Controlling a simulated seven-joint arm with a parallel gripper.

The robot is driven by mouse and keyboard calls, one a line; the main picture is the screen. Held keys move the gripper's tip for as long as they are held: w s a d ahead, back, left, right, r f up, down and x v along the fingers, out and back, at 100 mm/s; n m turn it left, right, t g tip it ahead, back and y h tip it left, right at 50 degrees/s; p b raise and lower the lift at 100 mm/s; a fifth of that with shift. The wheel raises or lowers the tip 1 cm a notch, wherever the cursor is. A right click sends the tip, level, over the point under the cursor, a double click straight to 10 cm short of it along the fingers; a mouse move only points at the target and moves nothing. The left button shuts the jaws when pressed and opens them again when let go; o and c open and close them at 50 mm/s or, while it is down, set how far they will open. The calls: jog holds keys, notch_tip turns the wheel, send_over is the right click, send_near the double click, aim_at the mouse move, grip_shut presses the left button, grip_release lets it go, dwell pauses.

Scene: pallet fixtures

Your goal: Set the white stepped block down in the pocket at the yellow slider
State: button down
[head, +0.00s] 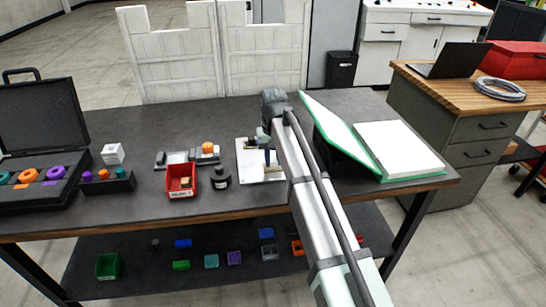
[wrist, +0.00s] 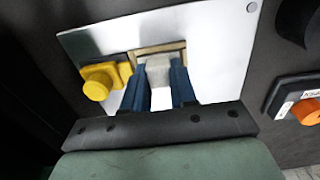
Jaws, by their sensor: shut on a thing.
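My gripper (wrist: 163,92) has two blue fingers, shut on the white stepped block (wrist: 160,72). The block sits between the fingertips at the tan-edged pocket (wrist: 143,51) in the metal plate (wrist: 205,35). It overlaps the pocket in the wrist view; whether it is inside or just above cannot be told. The yellow slider (wrist: 98,81) with its round knob lies just left of the pocket and of my left finger. In the head view the plate (head: 246,172) lies mid-table, and my arm covers much of it; the block cannot be made out there.
Left of the plate stand a dark round piece (head: 221,176), a red bin (head: 183,188) and a fixture with an orange knob (head: 207,148). A green-edged binder (head: 399,150) lies to the right. A black case (head: 45,125) is at far left.

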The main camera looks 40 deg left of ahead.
jog(key=c, duration=0.8)
grip_release()
jog(key=shift+o, duration=0.8)
jog(key=shift+d, duration=0.1)
jog(key=shift+w, duration=0.1)
jog(key=shift+c, duration=0.3)
jog(key=shift+r, duration=0.15)
jog(key=shift+o, duration=0.8)
jog(key=shift+r, duration=4.3)
